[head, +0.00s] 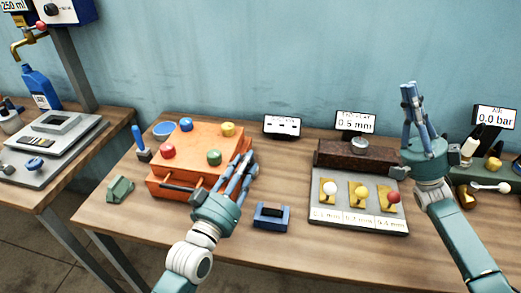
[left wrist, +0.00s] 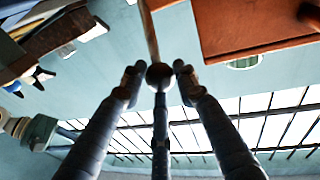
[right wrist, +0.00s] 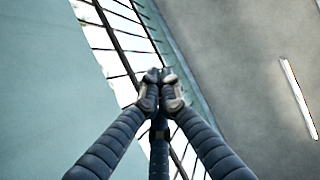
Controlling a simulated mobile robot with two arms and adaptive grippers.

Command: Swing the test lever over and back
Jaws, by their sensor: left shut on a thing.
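My left gripper (head: 245,168) is at the right side of the orange box (head: 205,143) on the table. In the left wrist view my left gripper (left wrist: 158,72) has its fingers around a dark ball knob (left wrist: 159,77) at the end of a light brown rod (left wrist: 150,32), which looks like the test lever. In the head view the fingers hide this lever. The orange box shows at the upper right of the left wrist view (left wrist: 255,28). My right gripper (head: 411,95) is raised above the right part of the table, fingers together and empty, as in the right wrist view (right wrist: 160,78).
A blue block (head: 271,216) lies right of my left wrist. A grey plate (head: 345,229) with three knobbed yellow pieces stands before a dark block (head: 340,155). A small display (head: 282,126) is behind. A green piece (head: 120,190) lies left of the box.

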